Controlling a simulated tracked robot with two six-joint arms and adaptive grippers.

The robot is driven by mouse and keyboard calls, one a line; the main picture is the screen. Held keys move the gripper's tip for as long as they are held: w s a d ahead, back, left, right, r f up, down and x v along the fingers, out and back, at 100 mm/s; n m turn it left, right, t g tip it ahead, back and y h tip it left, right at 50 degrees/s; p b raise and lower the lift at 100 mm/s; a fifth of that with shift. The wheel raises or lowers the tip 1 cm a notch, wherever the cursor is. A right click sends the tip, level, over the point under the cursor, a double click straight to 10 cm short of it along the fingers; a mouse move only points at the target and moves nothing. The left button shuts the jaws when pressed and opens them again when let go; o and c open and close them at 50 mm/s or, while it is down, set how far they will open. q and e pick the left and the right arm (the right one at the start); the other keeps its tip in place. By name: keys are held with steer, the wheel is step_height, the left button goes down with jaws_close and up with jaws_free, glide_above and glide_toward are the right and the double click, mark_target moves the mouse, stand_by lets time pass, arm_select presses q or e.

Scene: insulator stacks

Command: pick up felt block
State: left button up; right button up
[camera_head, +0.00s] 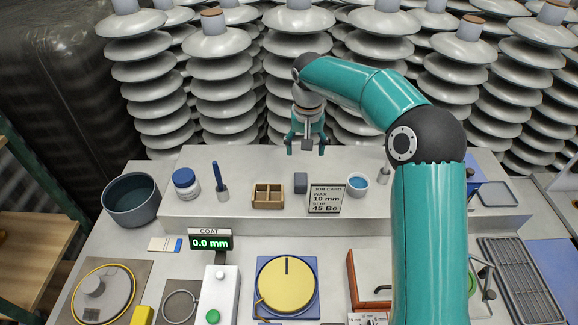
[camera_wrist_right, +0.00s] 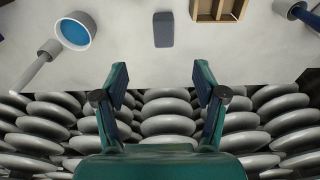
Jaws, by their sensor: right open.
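The felt block looks like a small dark grey block (camera_head: 300,182) on the raised back shelf (camera_head: 240,212), between a wooden divided box and the job card. It also shows in the right wrist view (camera_wrist_right: 163,29), beyond the fingertips and roughly centred between them. My right gripper (camera_head: 305,150) is open and empty, above and behind the block, apart from it. Its two fingers also show in the right wrist view (camera_wrist_right: 160,74). My left gripper is in neither view.
The wooden box (camera_head: 268,196) stands left of the block. The job card (camera_head: 326,199) and a cup of blue liquid (camera_head: 357,184) stand right. A blue-lidded jar (camera_head: 186,183) and a dark pot (camera_head: 131,199) are further left. Insulator stacks (camera_head: 222,85) fill the background.

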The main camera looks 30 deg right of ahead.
glide_toward(300, 178)
step_height(300, 178, down, 5)
steer(key=shift+s+a+r+b, duration=0.1)
steer(key=shift+a+b, duration=0.1)
steer(key=shift+b, duration=0.9)
steer(key=shift+w+d+f+b, duration=0.2)
steer(key=shift+f+b, duration=0.2)
steer(key=shift+f, duration=0.55)
steer(key=shift+w+d+f+b, duration=0.15)
steer(key=shift+f+b, duration=0.2)
steer(key=shift+f, duration=0.65)
steer(key=shift+w+d+f+b, duration=0.2)
steer(key=shift+f+b, duration=0.2)
steer(key=shift+f, duration=0.55)
steer(key=shift+c, duration=0.5)
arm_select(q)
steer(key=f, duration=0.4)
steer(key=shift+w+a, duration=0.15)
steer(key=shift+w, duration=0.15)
arm_select(e)
steer(key=shift+a, duration=0.1)
steer(key=c, duration=1)
